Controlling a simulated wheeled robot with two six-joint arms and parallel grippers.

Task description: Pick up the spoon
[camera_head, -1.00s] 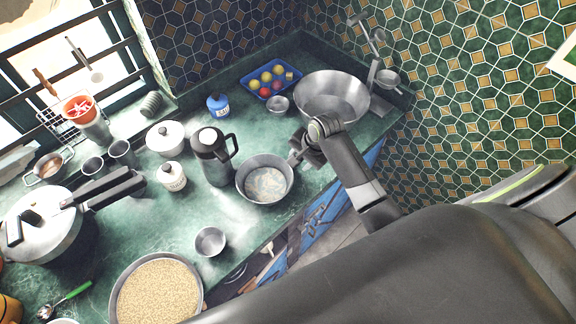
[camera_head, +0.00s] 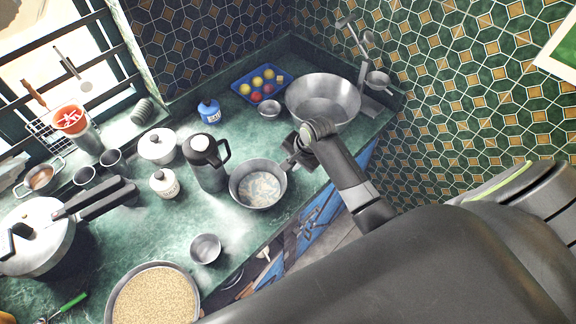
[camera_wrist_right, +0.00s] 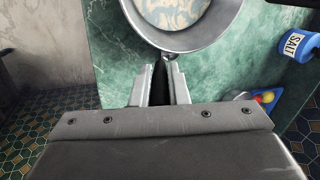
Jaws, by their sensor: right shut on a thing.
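A spoon with a green handle (camera_head: 70,303) lies on the counter at the bottom left of the head view, partly cut off by the picture edge. My right gripper (camera_head: 291,160) is far from it, beside a small grey pan (camera_head: 258,184) with a pale patterned bottom. In the right wrist view my right gripper (camera_wrist_right: 160,90) is shut on the pan's dark handle, with the pan (camera_wrist_right: 190,42) just beyond the fingertips. I cannot tell whether the pan is lifted. My left gripper is not in view.
A wide pan of grain (camera_head: 155,295) stands near the spoon. A small steel bowl (camera_head: 206,249), a flask (camera_head: 206,163) and a pressure cooker (camera_head: 38,235) stand on the green counter. A large steel bowl (camera_head: 322,98) and blue tray (camera_head: 258,83) are at the back.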

